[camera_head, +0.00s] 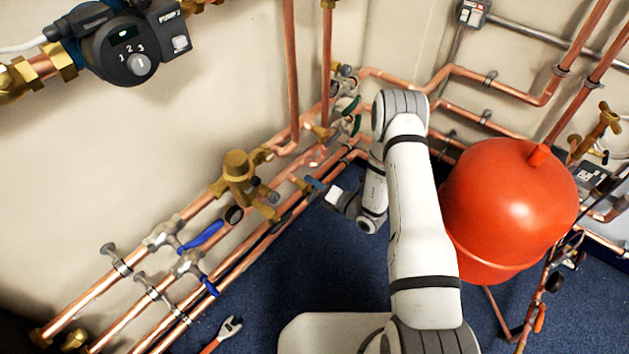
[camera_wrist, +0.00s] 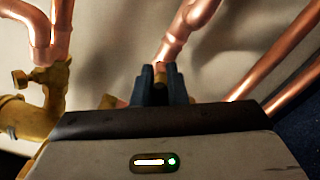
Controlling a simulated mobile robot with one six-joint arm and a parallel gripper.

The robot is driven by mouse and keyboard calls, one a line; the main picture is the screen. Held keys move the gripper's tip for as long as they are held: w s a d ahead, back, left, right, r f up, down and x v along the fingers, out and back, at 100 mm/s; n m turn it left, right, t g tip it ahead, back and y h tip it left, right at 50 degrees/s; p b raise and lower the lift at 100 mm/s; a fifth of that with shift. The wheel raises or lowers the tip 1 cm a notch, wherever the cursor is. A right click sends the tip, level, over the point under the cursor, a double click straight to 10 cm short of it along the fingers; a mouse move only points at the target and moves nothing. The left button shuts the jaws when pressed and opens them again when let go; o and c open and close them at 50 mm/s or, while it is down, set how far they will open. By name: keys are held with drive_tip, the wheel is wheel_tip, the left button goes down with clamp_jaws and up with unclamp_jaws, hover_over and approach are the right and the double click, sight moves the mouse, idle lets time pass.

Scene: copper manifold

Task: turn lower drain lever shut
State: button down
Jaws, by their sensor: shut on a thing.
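My gripper (camera_head: 316,184) is low beside the copper pipes in the head view, with its dark blue fingers at a small brass fitting. In the wrist view the fingers of my gripper (camera_wrist: 161,86) are close together around a small brass-coloured piece, apparently the lower drain lever (camera_wrist: 160,74). Only its end shows between the fingers; the rest is hidden, so I cannot tell its angle. A copper pipe (camera_wrist: 180,35) rises just behind it.
A brass valve body (camera_head: 238,178) sits left of my gripper. Blue-handled valves (camera_head: 202,237) are on the lower pipes and green-handled ones (camera_head: 352,106) behind. A red tank (camera_head: 515,205) stands at right. A wrench (camera_head: 229,330) lies on the blue floor (camera_head: 300,270).

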drive_tip(key=shift+w+a+f+m+p, duration=0.1)
drive_tip(key=shift+f+m+p, duration=0.2)
drive_tip(key=shift+m, duration=1.3)
drive_tip(key=shift+w+f+m+p, duration=0.1)
drive_tip(key=shift+f+m, duration=0.3)
drive_tip(key=shift+m, duration=1.2)
drive_tip(key=shift+s, duration=0.1)
drive_tip(key=c, duration=1.5)
unclamp_jaws()
drive_tip(key=shift+f, duration=0.1)
drive_tip(key=shift+o, duration=0.2)
drive_tip(key=p+v, duration=0.1)
drive_tip(key=v, duration=0.7)
drive_tip(key=shift+p, duration=0.3)
